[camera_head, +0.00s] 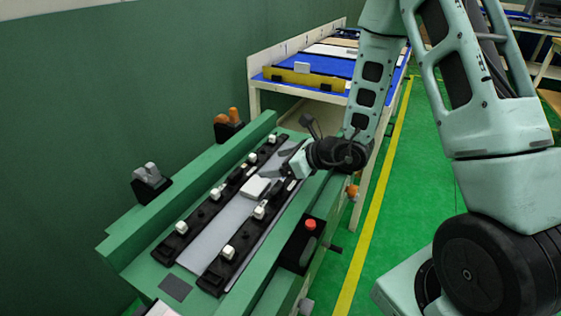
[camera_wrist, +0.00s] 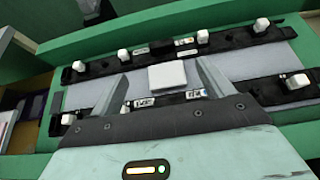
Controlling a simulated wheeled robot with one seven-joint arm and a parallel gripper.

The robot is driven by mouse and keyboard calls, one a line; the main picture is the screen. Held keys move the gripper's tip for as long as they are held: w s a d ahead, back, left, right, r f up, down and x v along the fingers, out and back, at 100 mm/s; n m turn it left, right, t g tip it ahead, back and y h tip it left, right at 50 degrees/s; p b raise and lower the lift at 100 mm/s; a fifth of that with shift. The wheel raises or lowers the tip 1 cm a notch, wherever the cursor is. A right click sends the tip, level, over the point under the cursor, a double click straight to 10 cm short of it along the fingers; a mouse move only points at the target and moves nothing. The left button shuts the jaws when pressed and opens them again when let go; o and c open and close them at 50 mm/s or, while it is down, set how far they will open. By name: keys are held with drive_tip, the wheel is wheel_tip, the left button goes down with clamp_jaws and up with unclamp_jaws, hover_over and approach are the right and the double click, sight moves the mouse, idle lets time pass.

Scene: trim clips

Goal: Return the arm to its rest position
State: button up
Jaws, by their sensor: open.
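My gripper (camera_head: 285,174) is at the end of my arm, over the far half of the green bench fixture (camera_head: 262,127). In the wrist view my gripper (camera_wrist: 160,88) shows two grey fingers set wide apart, with nothing held between them. Two black rails (camera_head: 230,255) with several white clips (camera_head: 228,252) run along a grey panel (camera_head: 208,243) on the fixture. A white block (camera_head: 255,187) lies on the panel between the rails. The block (camera_wrist: 167,76) shows in the wrist view just beyond the gap between the fingers. Contact with the fixture cannot be told.
A red button (camera_head: 310,224) on a black box is at the fixture's right side. An orange-handled part (camera_head: 233,115) and a grey-handled part (camera_head: 148,174) stand at its left. A blue-topped shelf (camera_head: 330,65) stands behind. Green floor (camera_head: 405,165) lies open at right.

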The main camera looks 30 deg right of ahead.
drive_tip(key=shift+s+d+r, duration=0.2)
drive_tip(key=shift+s, duration=0.1)
idle(0.4)
drive_tip(key=s+a+r+n+g+y+p, duration=0.2)
drive_tip(key=s+a+r+n+g, duration=0.4)
drive_tip(key=a, duration=0.3)
drive_tip(key=s+a+r+n+g+y+p, duration=0.2)
drive_tip(key=s+a+r+n+g+p, duration=0.15)
drive_tip(key=s+a+r+n, duration=0.4)
drive_tip(key=s+a+r+n+g+h+p, duration=0.1)
drive_tip(key=s+n+g+h, duration=0.1)
drive_tip(key=s+n, duration=0.4)
drive_tip(key=s+a+r+n+g+h+p, duration=0.1)
drive_tip(key=s+r+n+g+h+p, duration=0.1)
drive_tip(key=s+n, duration=0.35)
drive_tip(key=s+d+r+n+t+h+p, duration=0.3)
drive_tip(key=r+n+h, duration=0.2)
drive_tip(key=n, duration=0.6)
drive_tip(key=shift+s+d+n+h, duration=0.15)
drive_tip(key=shift+d+n+h, duration=0.25)
drive_tip(key=shift+h, duration=0.2)
